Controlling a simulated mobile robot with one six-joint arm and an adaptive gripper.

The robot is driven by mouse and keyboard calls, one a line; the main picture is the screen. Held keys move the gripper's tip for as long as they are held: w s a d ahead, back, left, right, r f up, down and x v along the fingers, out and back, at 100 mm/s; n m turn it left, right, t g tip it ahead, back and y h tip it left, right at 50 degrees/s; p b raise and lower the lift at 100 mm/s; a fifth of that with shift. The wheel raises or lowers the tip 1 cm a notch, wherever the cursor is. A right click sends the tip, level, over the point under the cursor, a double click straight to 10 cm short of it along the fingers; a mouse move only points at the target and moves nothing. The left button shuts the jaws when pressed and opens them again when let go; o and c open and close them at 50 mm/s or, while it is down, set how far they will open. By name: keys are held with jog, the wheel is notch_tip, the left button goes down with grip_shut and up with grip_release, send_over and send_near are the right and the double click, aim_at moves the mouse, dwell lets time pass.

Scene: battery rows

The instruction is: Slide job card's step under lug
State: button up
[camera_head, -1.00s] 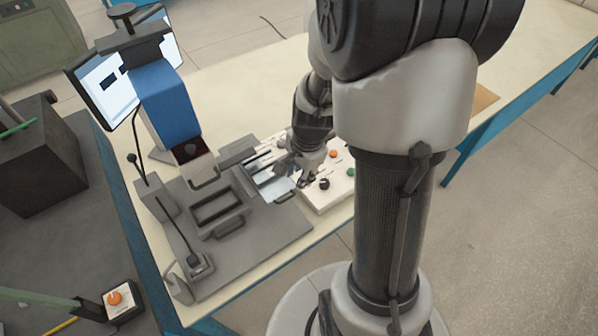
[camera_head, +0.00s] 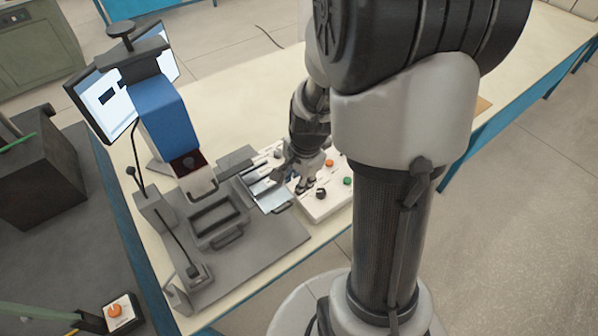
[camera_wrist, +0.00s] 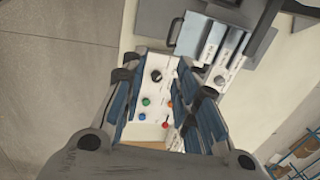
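My gripper (camera_head: 304,186) is over the left part of a white control panel (camera_head: 325,207) on the bench. In the wrist view my gripper (camera_wrist: 158,66) has its two blue-lined fingers apart, with nothing between them but the panel seen below. The panel has a black knob (camera_wrist: 156,75) and green, blue, orange and red controls. Beside it are several pale strips (camera_wrist: 213,42) with small print in a dark holder, and a grey-blue plate (camera_wrist: 190,35) with a handle. I cannot tell which piece is the job card, its step or the lug.
A press-like machine with a blue head (camera_head: 167,115) stands left of the gripper on a dark base plate (camera_head: 262,235). A lit screen (camera_head: 105,100) is behind it. An orange button box (camera_head: 118,312) is at lower left. The bench top (camera_head: 235,95) behind is clear.

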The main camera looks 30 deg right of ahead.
notch_tip(320, 180, up, 12)
jog(key=s, duration=0.2)
jog(key=shift+f, duration=0.25)
